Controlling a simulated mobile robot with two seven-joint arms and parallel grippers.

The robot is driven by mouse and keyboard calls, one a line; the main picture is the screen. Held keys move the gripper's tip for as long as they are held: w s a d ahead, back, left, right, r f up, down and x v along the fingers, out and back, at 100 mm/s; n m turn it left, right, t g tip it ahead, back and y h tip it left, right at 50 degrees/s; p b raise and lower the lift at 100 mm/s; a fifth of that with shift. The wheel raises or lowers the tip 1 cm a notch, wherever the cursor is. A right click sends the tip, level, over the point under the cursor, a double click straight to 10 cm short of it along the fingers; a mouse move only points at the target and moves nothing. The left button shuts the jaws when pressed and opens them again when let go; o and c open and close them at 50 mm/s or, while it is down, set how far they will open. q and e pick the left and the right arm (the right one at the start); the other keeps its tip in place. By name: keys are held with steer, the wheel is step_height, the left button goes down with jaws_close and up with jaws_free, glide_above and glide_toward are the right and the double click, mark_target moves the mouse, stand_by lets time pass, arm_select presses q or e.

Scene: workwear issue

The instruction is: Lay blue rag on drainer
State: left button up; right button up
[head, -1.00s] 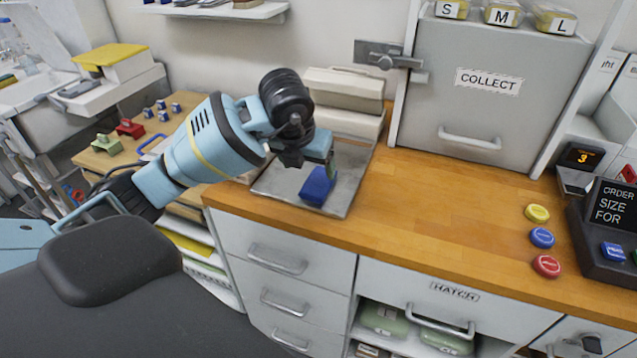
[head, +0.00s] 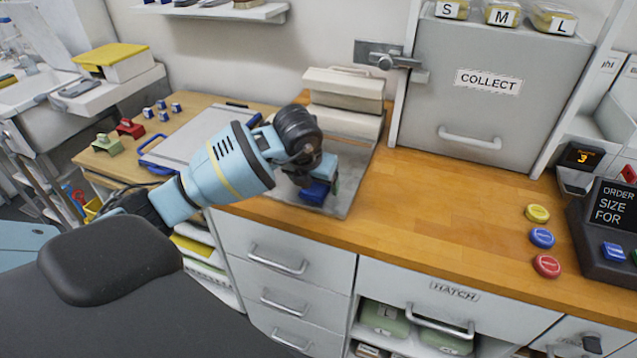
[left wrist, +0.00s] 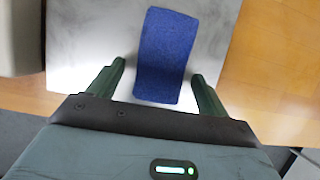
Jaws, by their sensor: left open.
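The blue rag (head: 314,193) lies on a grey metal plate (head: 355,178) on the wooden counter. In the left wrist view the blue rag (left wrist: 166,50) shows as a flat strip between the two fingers, with a gap on each side. My left gripper (head: 324,182) is open just above the rag and partly hides it in the head view; its green fingers (left wrist: 158,76) also show in the left wrist view. A pale ledge (head: 132,80) beside the sink at the far left may be the drainer; I cannot tell for sure. My right gripper is not in view.
A beige stepped block (head: 345,92) stands behind the plate. A white board with blue handles (head: 195,135) lies left of my arm. Small blue, red and green pieces stand further left. A grey COLLECT cabinet (head: 490,105) stands behind the counter. The counter's middle is clear.

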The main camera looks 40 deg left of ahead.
mark_target(315, 189)
arm_select(q)
steer(key=c, duration=1.1)
steer(key=shift+c, duration=0.2)
steer(key=shift+r, duration=0.1)
steer(key=shift+r, duration=0.4)
steer(key=v, duration=0.2)
steer(key=shift+w+d+r, duration=0.1)
steer(key=shift+r, duration=0.3)
steer(key=s+d, duration=0.3)
steer(key=s, duration=0.3)
steer(key=s+d+r, duration=0.1)
steer(key=s+d, duration=0.3)
steer(key=s, duration=0.3)
steer(key=shift+s+d+r+b, duration=0.2)
steer(key=shift+s+d+b, duration=0.05)
steer(key=shift+b, duration=0.1)
